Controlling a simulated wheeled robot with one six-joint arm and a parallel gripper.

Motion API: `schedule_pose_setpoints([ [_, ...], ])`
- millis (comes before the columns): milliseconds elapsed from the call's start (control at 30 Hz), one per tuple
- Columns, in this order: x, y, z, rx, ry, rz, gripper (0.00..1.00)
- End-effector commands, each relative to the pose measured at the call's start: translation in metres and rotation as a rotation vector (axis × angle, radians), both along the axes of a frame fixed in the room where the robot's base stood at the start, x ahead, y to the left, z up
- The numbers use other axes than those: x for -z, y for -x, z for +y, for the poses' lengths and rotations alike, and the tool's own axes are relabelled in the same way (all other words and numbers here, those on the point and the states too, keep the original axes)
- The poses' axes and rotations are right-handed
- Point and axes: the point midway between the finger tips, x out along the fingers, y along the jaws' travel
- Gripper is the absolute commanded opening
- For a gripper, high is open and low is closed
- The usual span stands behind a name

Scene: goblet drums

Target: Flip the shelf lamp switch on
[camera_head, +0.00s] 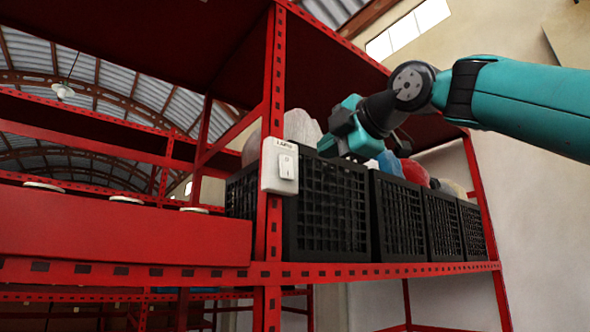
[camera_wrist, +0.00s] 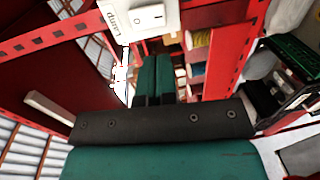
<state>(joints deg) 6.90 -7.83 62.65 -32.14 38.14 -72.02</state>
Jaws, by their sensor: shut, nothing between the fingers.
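The lamp switch (camera_head: 280,166) is a white box labelled "Lamp" with a rocker, fixed to the front of a red shelf upright. It also shows at the top of the wrist view (camera_wrist: 147,14), partly cut off. My gripper (camera_head: 328,146) is just right of the switch in the head view, in front of the black crates. In the wrist view its two teal fingers (camera_wrist: 157,62) lie together, empty, with their tips below the switch in the picture. They look apart from it. I cannot tell from these frames whether the rocker is on or off.
Several black crates (camera_head: 327,212) with bulky contents stand on the red shelf right of the upright (camera_head: 272,90). A red box (camera_head: 120,228) is on the left. A hanging lamp (camera_head: 62,90) shows at the far left. Open space lies in front of the shelf.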

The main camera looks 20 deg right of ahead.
Motion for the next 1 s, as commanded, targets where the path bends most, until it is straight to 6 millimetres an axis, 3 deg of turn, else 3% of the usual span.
schedule_pose_setpoints([
  [200, 0.003, -0.047, 0.017, -0.004, 0.000, 0.006, 0.00],
  [500, 0.009, -0.090, 0.030, -0.001, 0.001, 0.003, 0.00],
  [1000, 0.013, -0.098, 0.032, 0.000, 0.000, -0.001, 0.00],
])
